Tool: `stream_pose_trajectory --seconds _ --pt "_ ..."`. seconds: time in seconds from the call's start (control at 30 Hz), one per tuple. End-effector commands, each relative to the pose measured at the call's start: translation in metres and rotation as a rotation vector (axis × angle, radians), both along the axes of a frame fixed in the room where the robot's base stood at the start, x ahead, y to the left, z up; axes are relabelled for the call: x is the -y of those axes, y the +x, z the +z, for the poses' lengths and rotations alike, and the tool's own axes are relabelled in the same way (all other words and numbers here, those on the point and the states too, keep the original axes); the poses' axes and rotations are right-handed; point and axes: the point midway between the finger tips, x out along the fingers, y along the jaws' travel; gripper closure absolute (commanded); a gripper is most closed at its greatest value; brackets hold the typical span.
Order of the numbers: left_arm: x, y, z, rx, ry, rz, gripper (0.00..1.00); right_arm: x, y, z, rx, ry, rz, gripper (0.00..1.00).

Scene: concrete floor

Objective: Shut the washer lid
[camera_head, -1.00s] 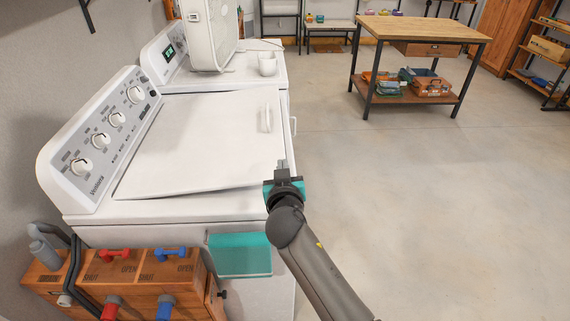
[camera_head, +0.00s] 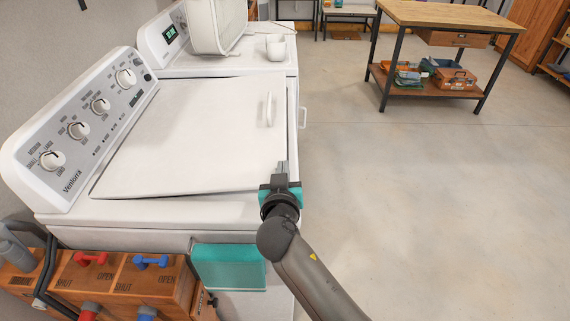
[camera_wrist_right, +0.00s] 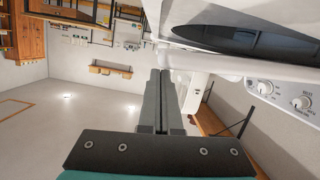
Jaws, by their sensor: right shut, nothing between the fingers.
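The washer lid (camera_head: 195,135) is a white panel with a handle (camera_head: 269,109) near its right edge. It lies tilted, slightly raised over the top of the white washer (camera_head: 150,215), with a narrow gap along its near edge. My right gripper (camera_head: 282,168) is shut and empty, at the lid's near right corner; I cannot tell whether it touches the lid. In the right wrist view its fingers (camera_wrist_right: 160,78) are together, and a dark opening (camera_wrist_right: 235,42) of the washer shows beside them. My left gripper is not in view.
A wooden box (camera_head: 120,285) with valves and a teal box (camera_head: 228,267) are at the near side. A workbench (camera_head: 445,15) stands far right; the floor between is clear.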

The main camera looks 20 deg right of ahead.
Motion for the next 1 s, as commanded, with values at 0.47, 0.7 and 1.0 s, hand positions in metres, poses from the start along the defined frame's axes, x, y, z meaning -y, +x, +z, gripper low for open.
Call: stream_pose_trajectory --seconds 0.47,0.7,1.0 --pt "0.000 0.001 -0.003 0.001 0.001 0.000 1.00 0.000 -0.001 -0.004 0.000 0.003 0.000 1.00" --pt "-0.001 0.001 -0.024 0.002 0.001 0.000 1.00 0.002 -0.002 -0.024 0.008 0.036 0.000 1.00" --pt "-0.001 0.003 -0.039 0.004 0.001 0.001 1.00 0.004 -0.002 -0.038 0.021 0.071 -0.001 1.00"
